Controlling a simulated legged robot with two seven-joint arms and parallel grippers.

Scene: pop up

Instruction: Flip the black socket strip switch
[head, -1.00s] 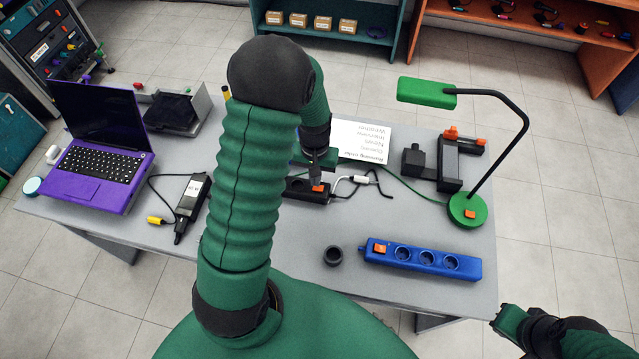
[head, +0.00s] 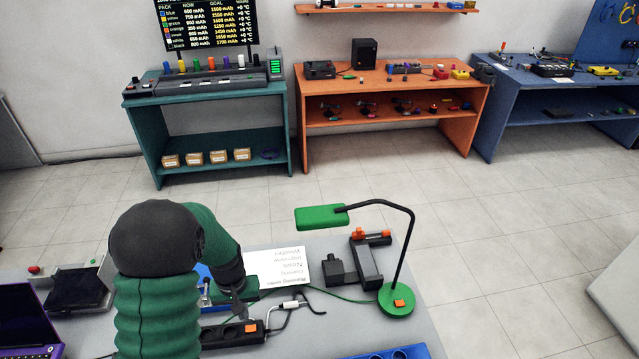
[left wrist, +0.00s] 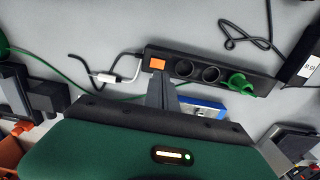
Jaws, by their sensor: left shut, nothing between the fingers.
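The black socket strip (head: 228,336) lies on the grey table, partly behind my left arm in the head view. Its orange switch (head: 251,327) is at its right end. In the left wrist view the whole strip (left wrist: 205,71) shows, with the orange switch (left wrist: 158,65) at its left end and a green plug (left wrist: 239,83) in its far socket. My left gripper (head: 241,316) is shut and empty, pointing down with its tips close beside the switch; the tips also show in the left wrist view (left wrist: 159,80). I cannot tell whether they touch it or which way the switch is tilted.
A white-handled cable (head: 290,305) lies right of the strip. A printed sheet (head: 276,268), a black device (head: 352,262) and a green lamp (head: 396,300) stand beyond. A blue strip (head: 390,354) is at the bottom edge. Shelves stand behind, across open floor.

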